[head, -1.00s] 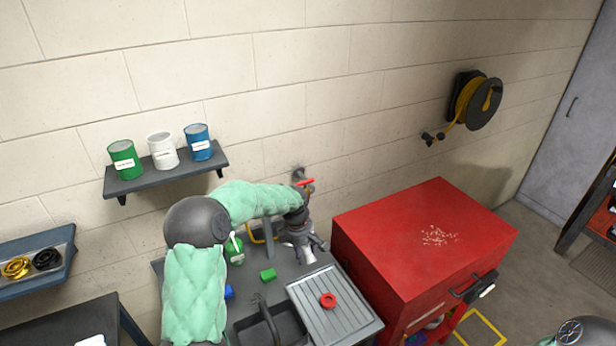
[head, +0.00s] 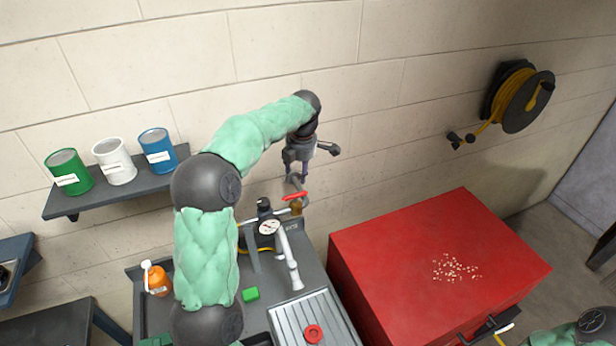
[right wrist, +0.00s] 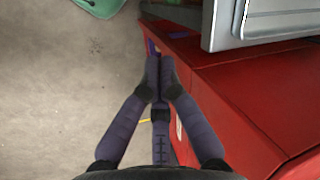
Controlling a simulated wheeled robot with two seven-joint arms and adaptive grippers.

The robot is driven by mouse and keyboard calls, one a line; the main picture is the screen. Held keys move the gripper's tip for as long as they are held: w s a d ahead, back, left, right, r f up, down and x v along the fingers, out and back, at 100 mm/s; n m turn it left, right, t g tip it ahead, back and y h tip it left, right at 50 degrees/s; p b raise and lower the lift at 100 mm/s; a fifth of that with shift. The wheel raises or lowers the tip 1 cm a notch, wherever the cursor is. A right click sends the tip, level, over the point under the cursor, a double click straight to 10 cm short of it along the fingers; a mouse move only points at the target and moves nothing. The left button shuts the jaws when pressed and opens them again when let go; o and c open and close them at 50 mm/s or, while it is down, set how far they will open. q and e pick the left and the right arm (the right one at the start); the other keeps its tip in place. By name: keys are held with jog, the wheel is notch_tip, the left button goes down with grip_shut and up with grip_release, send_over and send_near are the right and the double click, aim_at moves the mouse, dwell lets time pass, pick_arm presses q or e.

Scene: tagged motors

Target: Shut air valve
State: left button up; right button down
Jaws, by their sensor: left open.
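The air valve has a red lever handle (head: 295,196) on a pipe fitting by the wall, above the back of the grey workbench, in the head view. The handle lies roughly level, with a brass-coloured part (head: 296,208) below it. My left gripper (head: 299,174) is open just above the handle, its fingers pointing down. I cannot tell whether a finger touches the valve. A round pressure gauge (head: 269,227) sits left of and below the valve. My right gripper (right wrist: 160,66) is shut and empty in the right wrist view, beside the red cabinet and over the floor.
The red cabinet (head: 420,245) stands right of the bench. On the bench are a ribbed tray (head: 290,325) with a red ring (head: 313,333), a green block (head: 250,294) and an orange bottle (head: 158,280). A shelf (head: 130,184) with three cans and a hose reel (head: 522,100) are on the wall.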

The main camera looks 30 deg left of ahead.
aim_at(296, 194)
pick_arm(q)
jog(key=f, duration=0.5)
jog(key=a+f+p, duration=0.1)
jog(key=f, duration=0.1)
jog(key=shift+w+a+f, duration=0.1)
jog(key=shift+w+f, duration=0.05)
jog(key=shift+f, duration=0.2)
jog(key=shift+a+f, duration=0.2)
jog(key=shift+f, duration=0.75)
jog(key=shift+w+f, duration=0.1)
jog(key=shift+f, duration=0.1)
pick_arm(e)
jog(key=shift+s+r, duration=0.3)
jog(key=shift+r, duration=0.55)
pick_arm(q)
grip_shut()
pick_arm(e)
jog(key=shift+s, duration=0.1)
